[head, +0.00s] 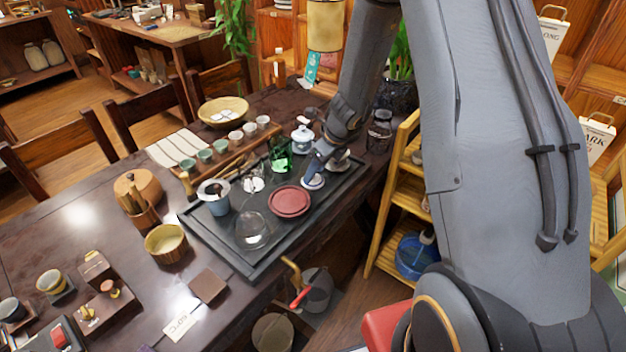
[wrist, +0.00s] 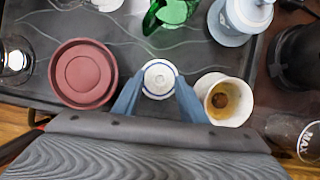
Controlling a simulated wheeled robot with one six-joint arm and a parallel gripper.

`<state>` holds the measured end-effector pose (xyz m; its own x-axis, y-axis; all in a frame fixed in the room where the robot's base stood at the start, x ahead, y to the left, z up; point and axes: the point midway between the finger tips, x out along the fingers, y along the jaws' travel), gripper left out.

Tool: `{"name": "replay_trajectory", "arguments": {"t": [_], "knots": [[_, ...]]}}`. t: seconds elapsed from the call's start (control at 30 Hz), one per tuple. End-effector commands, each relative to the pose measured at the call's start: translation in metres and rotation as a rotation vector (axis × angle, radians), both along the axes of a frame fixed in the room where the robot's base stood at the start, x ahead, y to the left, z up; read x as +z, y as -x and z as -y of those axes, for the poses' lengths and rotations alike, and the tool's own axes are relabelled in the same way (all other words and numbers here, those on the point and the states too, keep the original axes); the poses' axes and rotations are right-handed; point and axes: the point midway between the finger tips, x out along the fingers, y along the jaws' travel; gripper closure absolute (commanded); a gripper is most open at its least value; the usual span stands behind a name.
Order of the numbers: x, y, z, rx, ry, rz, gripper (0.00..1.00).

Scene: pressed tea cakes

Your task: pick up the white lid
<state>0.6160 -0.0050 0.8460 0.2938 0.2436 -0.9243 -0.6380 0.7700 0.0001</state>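The white lid (wrist: 159,79) is a small round white disc with a blue ring, lying on the dark tea tray (wrist: 120,22). In the wrist view it sits between the two blue fingers of my gripper (wrist: 159,84), with one finger on each side. The fingers are apart; I cannot tell whether they touch its rim. In the head view the lid (head: 314,183) shows just below my gripper (head: 314,170), partly covered by it.
A dark red round dish (wrist: 83,73) lies left of the lid. A white cup with brown inside (wrist: 224,98) stands close on the right. A green glass vessel (wrist: 170,12) and a pale lidded pot (wrist: 238,20) stand beyond. A clear glass dome (head: 252,230) is on the tray.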

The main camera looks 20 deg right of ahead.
Motion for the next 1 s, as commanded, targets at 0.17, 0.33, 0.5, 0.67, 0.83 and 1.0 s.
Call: {"name": "replay_trajectory", "arguments": {"t": [0.17,0.33,0.5,0.67,0.83,1.0], "knots": [[-0.0059,-0.0023,-0.0017,0.000,0.001,0.001,0.62],[-0.0057,-0.0021,-0.0016,0.001,0.001,0.001,0.63],[-0.0055,-0.0020,-0.0017,0.001,0.001,0.001,0.92],[-0.0055,-0.0020,-0.0017,0.001,0.000,0.000,1.00],[-0.0054,-0.0020,-0.0017,0.001,0.000,0.000,1.00],[0.0037,-0.0026,-0.0018,0.002,0.000,0.003,1.00]]}}
